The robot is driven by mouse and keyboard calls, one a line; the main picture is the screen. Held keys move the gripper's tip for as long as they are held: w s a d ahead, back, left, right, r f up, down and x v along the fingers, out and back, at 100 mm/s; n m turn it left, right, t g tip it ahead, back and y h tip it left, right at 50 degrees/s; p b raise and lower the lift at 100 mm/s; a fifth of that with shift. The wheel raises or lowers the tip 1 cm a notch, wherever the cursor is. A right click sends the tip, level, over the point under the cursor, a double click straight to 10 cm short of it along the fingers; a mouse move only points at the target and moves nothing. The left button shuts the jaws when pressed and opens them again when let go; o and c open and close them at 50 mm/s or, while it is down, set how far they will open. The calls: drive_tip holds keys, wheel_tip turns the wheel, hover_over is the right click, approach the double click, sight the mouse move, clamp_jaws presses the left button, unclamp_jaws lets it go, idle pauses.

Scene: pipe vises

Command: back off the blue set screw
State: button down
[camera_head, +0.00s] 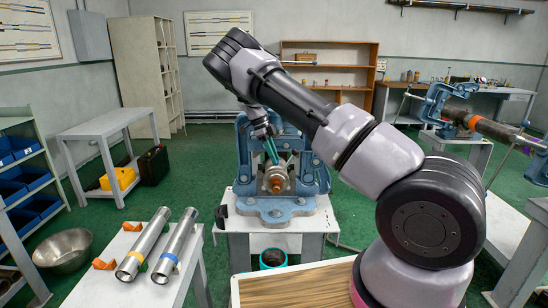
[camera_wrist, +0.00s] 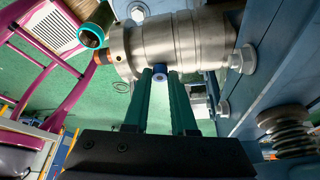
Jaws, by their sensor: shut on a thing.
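The blue set screw (camera_wrist: 159,76) shows in the wrist view as a small round head on the side of a steel cylindrical fitting (camera_wrist: 165,42). My gripper (camera_wrist: 161,72) has its two teal fingers on either side of the screw, shut on it. In the head view my gripper (camera_head: 270,148) reaches down from above to the fitting (camera_head: 276,174), which has an orange-brown end and sits in the blue pipe vise (camera_head: 276,208). The vise frame also shows at the right of the wrist view (camera_wrist: 268,75). The screw itself is hidden in the head view.
Two steel pipes, one with an orange band (camera_head: 145,246) and one with a blue band (camera_head: 175,248), lie on a bench at the left. A metal bowl (camera_head: 63,250) is on the floor. A second blue vise (camera_head: 436,104) holding a rusty pipe stands at the right.

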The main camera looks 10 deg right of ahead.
drive_tip(key=n, duration=0.2)
drive_tip(key=n+t, duration=0.1)
drive_tip(key=n, duration=0.1)
drive_tip(key=n+t, duration=0.1)
drive_tip(key=n, duration=0.1)
drive_tip(key=shift+s+h, duration=0.25)
drive_tip(key=shift+h, duration=0.05)
drive_tip(key=n+t, duration=0.1)
drive_tip(key=n, duration=0.1)
drive_tip(key=n+t, duration=0.1)
drive_tip(key=n, duration=0.1)
drive_tip(key=shift+s+n, duration=0.2)
drive_tip(key=shift+n, duration=0.2)
drive_tip(key=shift+n+t+y, duration=0.5)
drive_tip(key=shift+n, duration=1)
drive_tip(key=shift+s, duration=0.1)
drive_tip(key=c, duration=0.7)
unclamp_jaws()
drive_tip(key=shift+c, duration=0.2)
